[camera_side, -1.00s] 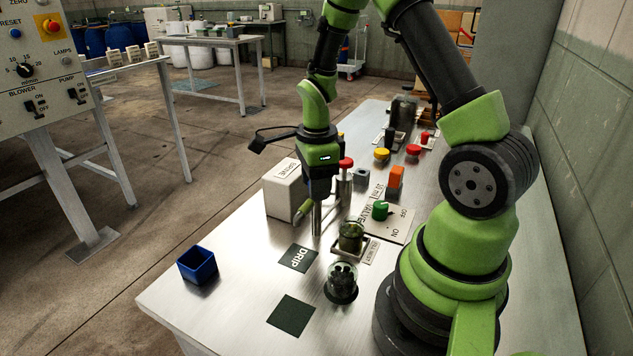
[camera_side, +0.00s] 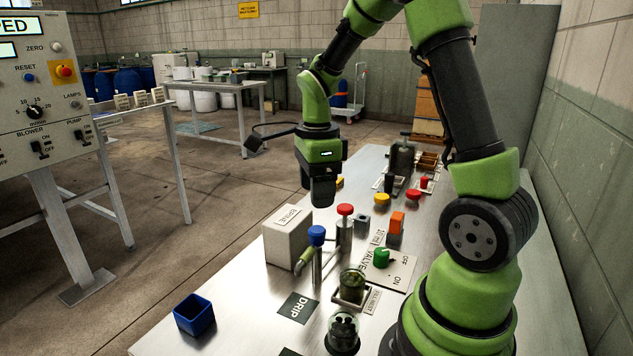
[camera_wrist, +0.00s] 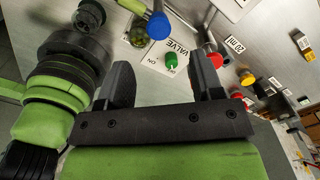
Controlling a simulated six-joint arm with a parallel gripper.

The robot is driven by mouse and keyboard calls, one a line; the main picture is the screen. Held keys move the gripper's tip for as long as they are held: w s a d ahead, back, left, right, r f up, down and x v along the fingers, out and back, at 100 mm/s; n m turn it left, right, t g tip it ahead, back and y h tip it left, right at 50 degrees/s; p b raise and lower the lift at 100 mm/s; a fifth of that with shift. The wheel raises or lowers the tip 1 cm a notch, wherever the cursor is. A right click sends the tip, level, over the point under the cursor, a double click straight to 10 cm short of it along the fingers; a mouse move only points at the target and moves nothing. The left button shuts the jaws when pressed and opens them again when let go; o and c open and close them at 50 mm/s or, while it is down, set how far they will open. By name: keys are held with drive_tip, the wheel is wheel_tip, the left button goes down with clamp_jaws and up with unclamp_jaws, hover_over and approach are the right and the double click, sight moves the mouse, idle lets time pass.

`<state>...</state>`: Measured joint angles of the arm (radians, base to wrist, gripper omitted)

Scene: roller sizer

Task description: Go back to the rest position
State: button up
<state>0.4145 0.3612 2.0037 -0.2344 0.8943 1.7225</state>
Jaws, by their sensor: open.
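My gripper (camera_side: 322,196) hangs above the table at the white box, higher than the blue-topped post, and holds nothing. In the wrist view its two dark fingers (camera_wrist: 163,85) stand well apart with only table between them. The blue-topped post (camera_side: 316,236) stands upright below my gripper, apart from it; its blue knob also shows in the wrist view (camera_wrist: 158,26). A red-topped post (camera_side: 345,210) stands just behind it.
The metal table carries a white box (camera_side: 288,238), a green valve knob (camera_side: 381,257), an orange block (camera_side: 397,223), glass jars (camera_side: 352,284) and a blue open box (camera_side: 194,315). A control panel (camera_side: 42,85) stands at left, a wall at right.

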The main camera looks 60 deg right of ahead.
drive_tip(key=shift+r, duration=0.5)
drive_tip(key=s+a+r+n+t+y, duration=0.1)
drive_tip(key=s+a+r+n+t, duration=0.2)
drive_tip(key=n, duration=0.8)
drive_tip(key=s+a+r+n+t+y, duration=0.1)
drive_tip(key=s+a+r+n+t, duration=0.3)
drive_tip(key=s+a+r+n, duration=0.3)
drive_tip(key=a+r+n, duration=0.1)
drive_tip(key=a+n, duration=0.2)
drive_tip(key=n, duration=0.2)
drive_tip(key=shift+s+a, duration=0.35)
drive_tip(key=shift+s, duration=0.05)
drive_tip(key=shift+r, duration=0.1)
